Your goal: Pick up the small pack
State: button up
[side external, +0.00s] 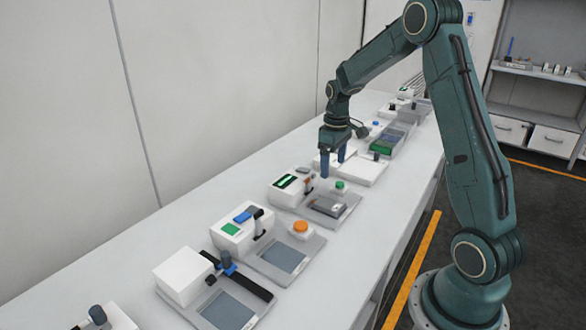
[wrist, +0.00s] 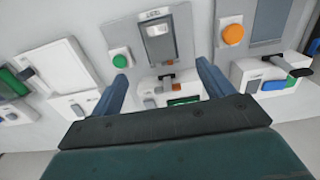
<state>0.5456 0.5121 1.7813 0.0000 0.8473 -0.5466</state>
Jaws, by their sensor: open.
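A small grey pack (side external: 328,205) with a pale patch lies on a grey tray (side external: 350,197) at mid-bench, in front of a white device (side external: 284,190) with a green display. I take it to be the small pack, but its outline is not sharp. In the wrist view the pack (wrist: 158,42) appears at the top centre, beyond my fingertips. My gripper (side external: 333,166) is open and empty, pointing down above and behind this station. In the wrist view its two blue fingers (wrist: 162,72) stand apart, with an orange-tipped part of the device between them.
A green button (side external: 339,185) sits beside the pack on the tray. Nearer stations carry an orange knob (side external: 300,227) and a black arm (side external: 244,274) over a tray. White flat units (side external: 362,170) and a green-filled tray (side external: 386,143) stand farther along. A wall runs behind the bench.

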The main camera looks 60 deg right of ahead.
send_over(331, 203)
jog(key=shift+a+f, duration=0.2)
jog(key=shift+f, duration=4)
jog(key=shift+f, duration=0.1)
jog(key=shift+s+d+f, duration=0.1)
jog(key=shift+f, duration=2.35)
jog(key=c, duration=1.2)
jog(key=shift+c, duration=0.3)
jog(key=shift+r, duration=0.1)
notch_tip(331, 203, up, 20)
